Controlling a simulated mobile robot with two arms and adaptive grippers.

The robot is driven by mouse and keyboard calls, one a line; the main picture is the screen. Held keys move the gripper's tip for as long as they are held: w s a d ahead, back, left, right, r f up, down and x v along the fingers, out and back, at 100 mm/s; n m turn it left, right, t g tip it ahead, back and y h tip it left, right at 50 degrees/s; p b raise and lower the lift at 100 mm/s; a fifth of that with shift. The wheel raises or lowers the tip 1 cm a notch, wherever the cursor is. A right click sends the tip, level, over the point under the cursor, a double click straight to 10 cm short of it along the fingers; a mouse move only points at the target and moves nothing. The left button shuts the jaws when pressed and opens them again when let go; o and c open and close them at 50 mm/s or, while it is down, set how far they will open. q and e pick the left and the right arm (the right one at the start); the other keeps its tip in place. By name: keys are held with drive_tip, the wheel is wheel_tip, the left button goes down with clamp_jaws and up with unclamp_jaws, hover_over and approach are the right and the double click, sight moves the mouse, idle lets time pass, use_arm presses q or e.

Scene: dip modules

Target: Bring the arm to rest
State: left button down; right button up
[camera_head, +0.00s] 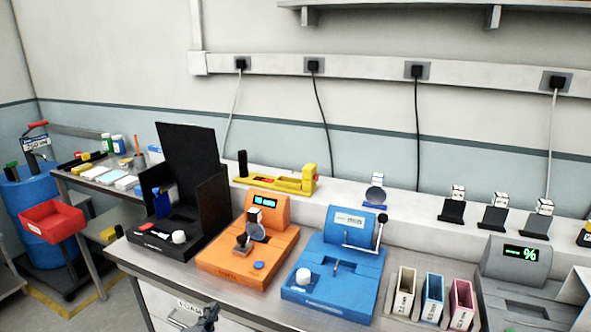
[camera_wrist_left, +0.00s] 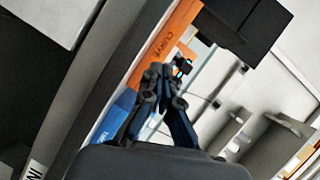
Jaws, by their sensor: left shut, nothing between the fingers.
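My left gripper (camera_head: 207,314) shows at the bottom edge of the head view, low in front of the bench, next to a drawer front with a label. In the left wrist view its dark fingers (camera_wrist_left: 162,82) are together with nothing held between them. Most of my left arm is hidden below the frame. My right gripper is in neither view.
The steel bench carries a black open box (camera_head: 185,225), an orange device (camera_head: 245,262), a blue device (camera_head: 335,283), several coloured bins (camera_head: 433,299) and a grey device with a green display (camera_head: 520,256). A red bin (camera_head: 52,222) stands at the left.

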use_arm(q)
drive_tip(key=s+f+n+g, duration=0.4)
drive_tip(key=s, duration=0.7)
drive_tip(key=s+d+f+n+g, duration=0.1)
drive_tip(key=s+f+n+g, duration=0.3)
drive_tip(key=s, duration=0.7)
drive_tip(key=s+f+n+g, duration=0.3)
drive_tip(key=s+n+g, duration=0.15)
drive_tip(key=s, duration=0.55)
wheel_tip(320, 180, down, 27)
drive_tip(key=s, duration=0.3)
drive_tip(key=s+a+f+g, duration=0.2)
drive_tip(key=s+f, duration=1.2)
drive_tip(key=s, duration=0.1)
drive_tip(key=shift+s+a+f, duration=0.15)
drive_tip(key=shift+s+a, duration=0.1)
drive_tip(key=shift+a, duration=0.1)
